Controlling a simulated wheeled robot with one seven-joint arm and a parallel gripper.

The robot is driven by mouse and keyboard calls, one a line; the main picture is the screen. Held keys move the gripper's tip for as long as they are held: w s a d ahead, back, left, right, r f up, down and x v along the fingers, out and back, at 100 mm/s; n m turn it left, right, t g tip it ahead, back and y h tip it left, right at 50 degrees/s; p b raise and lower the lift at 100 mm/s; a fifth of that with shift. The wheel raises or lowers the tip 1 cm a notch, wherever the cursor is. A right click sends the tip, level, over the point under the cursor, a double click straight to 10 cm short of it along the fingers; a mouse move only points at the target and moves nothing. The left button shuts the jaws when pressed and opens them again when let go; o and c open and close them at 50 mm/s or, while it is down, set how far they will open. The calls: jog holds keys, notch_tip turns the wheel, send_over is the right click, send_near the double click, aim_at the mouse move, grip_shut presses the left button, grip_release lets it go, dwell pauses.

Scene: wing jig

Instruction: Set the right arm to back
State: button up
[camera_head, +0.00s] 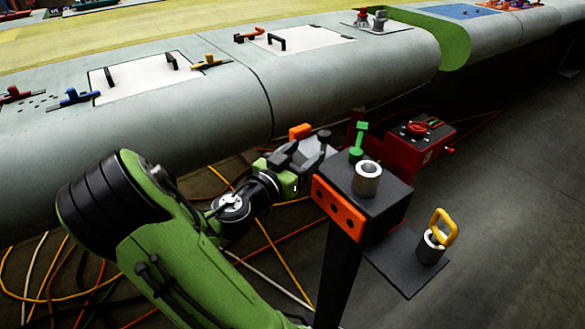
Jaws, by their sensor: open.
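My gripper (306,150) is open in the middle of the view, at the end of my green arm, beside the black stand. It is in front of the wing's lower edge, and nothing clearly shows between its fingers. Several small clamps with coloured handles lie on the grey wing (225,105): a red one (15,95), a blue one (75,97), a yellow one (210,62) and an orange-red one (250,35). Each has a bar-like arm. I cannot tell which part is the right arm. My gripper is apart from these clamps.
A black stand (388,190) with an orange front carries a metal bushing (367,180) and a green-handled pin (357,140). Its lower shelf (405,268) holds a yellow-handled piece (443,225). A red box (425,140) is behind. Cables cross the floor; the right floor is clear.

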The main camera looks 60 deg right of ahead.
jog(key=a+b, duration=0.1)
jog(key=a, duration=0.1)
jog(key=a+b, duration=0.1)
jog(key=a, duration=0.1)
jog(key=shift+w+a+f+b, duration=0.15)
jog(key=shift+w+b, duration=0.05)
jog(key=shift+b, duration=0.1)
